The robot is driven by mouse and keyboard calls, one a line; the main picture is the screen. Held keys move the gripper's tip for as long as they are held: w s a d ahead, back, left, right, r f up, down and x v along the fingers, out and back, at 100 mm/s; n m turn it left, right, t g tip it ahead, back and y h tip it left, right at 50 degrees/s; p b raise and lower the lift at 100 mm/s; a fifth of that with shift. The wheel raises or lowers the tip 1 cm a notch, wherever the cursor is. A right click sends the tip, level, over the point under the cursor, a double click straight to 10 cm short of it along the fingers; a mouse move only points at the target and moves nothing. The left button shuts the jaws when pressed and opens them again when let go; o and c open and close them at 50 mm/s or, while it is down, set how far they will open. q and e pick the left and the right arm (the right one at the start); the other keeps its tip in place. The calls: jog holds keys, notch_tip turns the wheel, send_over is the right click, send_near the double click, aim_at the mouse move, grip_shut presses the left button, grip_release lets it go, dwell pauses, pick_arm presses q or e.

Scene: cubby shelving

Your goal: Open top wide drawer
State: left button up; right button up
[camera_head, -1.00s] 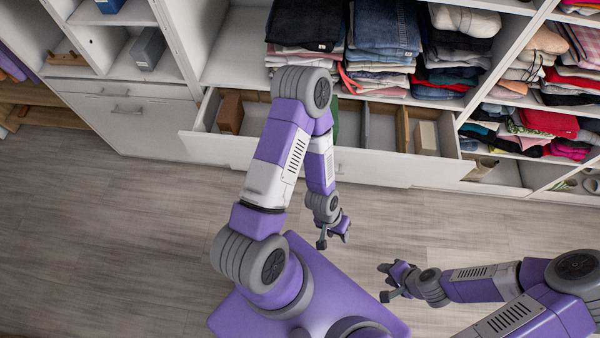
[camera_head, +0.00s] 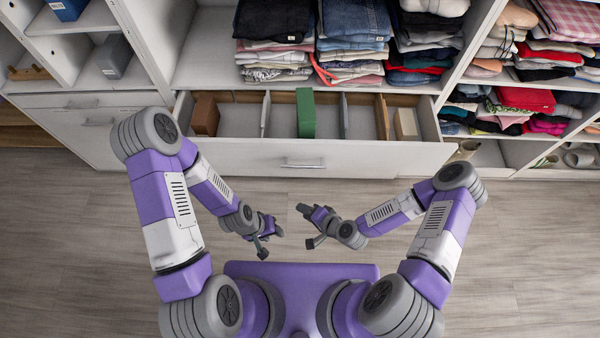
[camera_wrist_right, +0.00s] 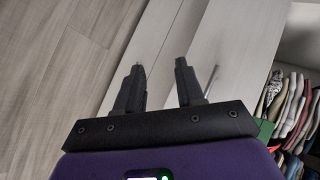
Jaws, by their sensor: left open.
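The top wide drawer (camera_head: 235,157) stands pulled out below the folded clothes in the head view. Its white front has a metal handle (camera_head: 303,167) near the middle. My left gripper (camera_head: 269,242) is open and empty, in front of the drawer and apart from the handle. My right gripper (camera_head: 307,226) is to its right, also clear of the handle. In the right wrist view the right gripper (camera_wrist_right: 159,68) has its fingers apart with nothing between them. A pale panel with a handle (camera_wrist_right: 212,82) lies beyond them.
Inside the drawer are dividers, a brown box (camera_head: 206,116), a green box (camera_head: 306,112) and a beige box (camera_head: 406,124). Folded clothes (camera_head: 353,25) fill the shelf above. A closed drawer (camera_head: 75,120) is at the left. The wooden floor (camera_head: 70,230) is clear.

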pick_arm(q)
notch_tip(320, 180, down, 4)
jog(key=b, duration=0.3)
jog(key=shift+f+b, duration=0.2)
jog(key=shift+b, duration=0.15)
pick_arm(e)
jog(key=w+a+r+m+t+h, duration=0.1)
jog(key=w+m+t, duration=0.6)
jog(key=w, duration=0.8)
jog(key=shift+r+t+h, duration=0.15)
jog(key=shift+t+h, duration=0.15)
jog(key=shift+h, duration=0.3)
jog(key=shift+a, duration=0.1)
jog(key=shift+c, duration=0.2)
grip_shut()
